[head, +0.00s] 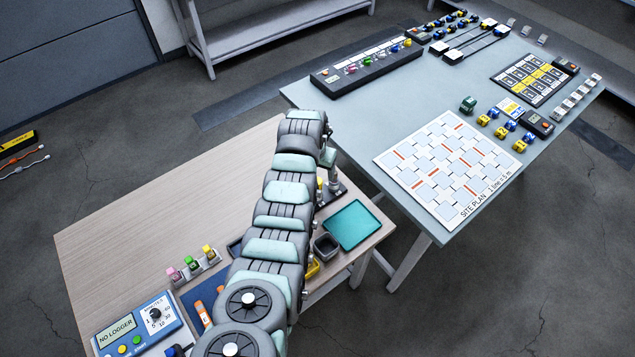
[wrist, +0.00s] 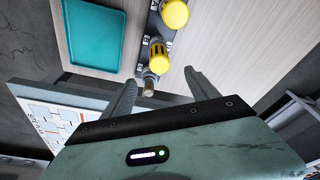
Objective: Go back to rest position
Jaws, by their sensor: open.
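My gripper (wrist: 160,80) is open in the wrist view, its two dark fingers spread apart. A yellow-capped piece (wrist: 158,55) with a grey metal end shows between and beyond the fingertips; I cannot tell how far below them it is. A second yellow piece (wrist: 175,13) stands beside it on a dark labelled holder (wrist: 155,28). Nothing is held in the fingers. In the head view my arm reaches over the wooden table (head: 150,205), and its end hangs near the dark holder (head: 331,193). The fingers are mostly hidden there behind my arm.
A teal tray (head: 352,225) and a dark square bin (head: 326,246) lie right of my arm. Coloured vials (head: 191,266) and a blue logger (head: 139,325) are left. The grey table (head: 375,120) holds a site plan (head: 449,168), a long button box (head: 367,66) and small parts.

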